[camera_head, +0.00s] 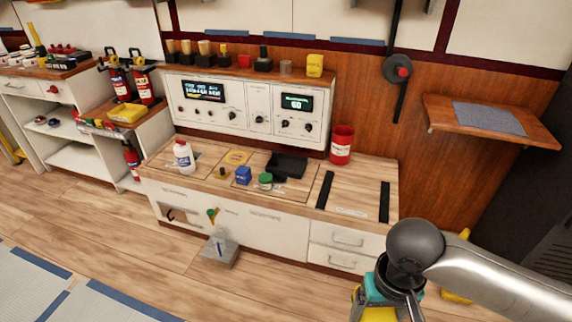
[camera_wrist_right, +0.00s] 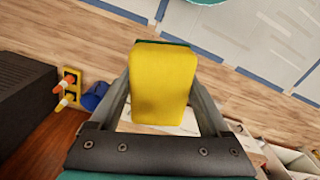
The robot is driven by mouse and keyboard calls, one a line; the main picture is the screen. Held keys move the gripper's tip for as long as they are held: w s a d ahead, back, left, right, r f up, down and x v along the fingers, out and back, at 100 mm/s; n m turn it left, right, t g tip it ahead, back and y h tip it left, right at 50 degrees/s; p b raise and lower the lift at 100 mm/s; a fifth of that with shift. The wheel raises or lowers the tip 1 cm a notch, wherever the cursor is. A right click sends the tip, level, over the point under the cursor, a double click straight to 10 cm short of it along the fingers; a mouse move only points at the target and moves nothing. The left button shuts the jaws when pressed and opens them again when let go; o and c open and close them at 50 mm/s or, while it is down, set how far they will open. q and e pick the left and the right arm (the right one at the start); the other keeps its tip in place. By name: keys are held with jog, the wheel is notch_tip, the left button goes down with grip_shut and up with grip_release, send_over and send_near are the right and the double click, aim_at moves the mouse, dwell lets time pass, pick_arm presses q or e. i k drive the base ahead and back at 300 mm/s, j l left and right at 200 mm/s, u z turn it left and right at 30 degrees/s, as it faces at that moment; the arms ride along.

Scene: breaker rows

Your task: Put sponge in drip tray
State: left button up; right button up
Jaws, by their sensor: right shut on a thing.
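The sponge (camera_wrist_right: 163,82), a yellow block with a dark green layer at its far end, is between the fingers of my right gripper (camera_wrist_right: 163,100) in the right wrist view. That gripper is shut on it. In the head view my right gripper (camera_head: 385,298) is at the bottom, in front of the counter, with yellow of the sponge (camera_head: 378,314) partly cut off by the frame edge. A black tray (camera_head: 289,165), which looks like the drip tray, lies on the counter behind the green jar, away from the gripper. My left gripper is not in view.
Two black strips lie at the right, with bare wood between.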

aim_at(293, 167)
jog(key=i+u, duration=0.15)
jog(key=i, duration=0.4)
jog(key=i+l+u, duration=0.2)
jog(key=i, duration=0.35)
jog(key=i+l+u, duration=0.15)
jog(key=i, duration=0.4)
jog(key=i+l+u, duration=0.2)
jog(key=i, duration=0.3)
